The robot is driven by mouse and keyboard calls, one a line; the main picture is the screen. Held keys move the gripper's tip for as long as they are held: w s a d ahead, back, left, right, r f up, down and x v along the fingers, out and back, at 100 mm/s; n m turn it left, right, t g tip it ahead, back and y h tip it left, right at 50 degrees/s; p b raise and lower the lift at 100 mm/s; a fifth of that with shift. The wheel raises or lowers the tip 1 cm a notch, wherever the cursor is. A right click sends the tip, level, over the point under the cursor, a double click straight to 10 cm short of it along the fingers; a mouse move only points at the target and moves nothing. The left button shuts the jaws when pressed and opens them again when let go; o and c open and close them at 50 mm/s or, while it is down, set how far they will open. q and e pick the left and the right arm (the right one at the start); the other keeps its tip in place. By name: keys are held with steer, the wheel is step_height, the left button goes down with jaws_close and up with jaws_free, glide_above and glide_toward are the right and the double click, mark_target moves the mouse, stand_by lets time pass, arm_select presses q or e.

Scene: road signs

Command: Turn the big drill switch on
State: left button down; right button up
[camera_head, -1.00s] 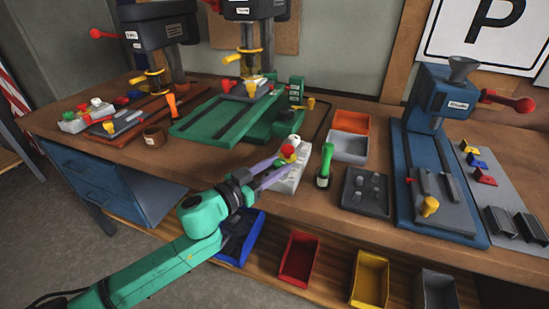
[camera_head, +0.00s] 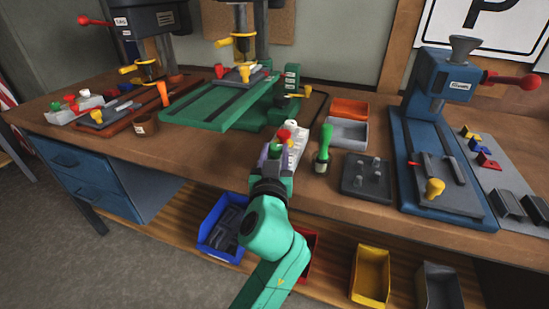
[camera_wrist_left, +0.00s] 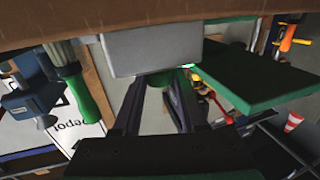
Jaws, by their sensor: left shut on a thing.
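The big green drill (camera_head: 215,108) stands on the workbench at the back middle. The gripper is shut at the box; the exact part gripped is hidden. My right gripper is out of view.
A green-handled tool (camera_head: 323,145) stands just right of the box. A dark knob plate (camera_head: 367,178) and a blue drill (camera_head: 440,120) are further right. Orange and grey bins (camera_head: 348,132) lie behind. Coloured bins (camera_head: 222,225) sit on the shelf below.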

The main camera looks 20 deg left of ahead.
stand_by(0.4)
arm_select(q)
steer(key=shift+c, duration=2.3)
jaws_free()
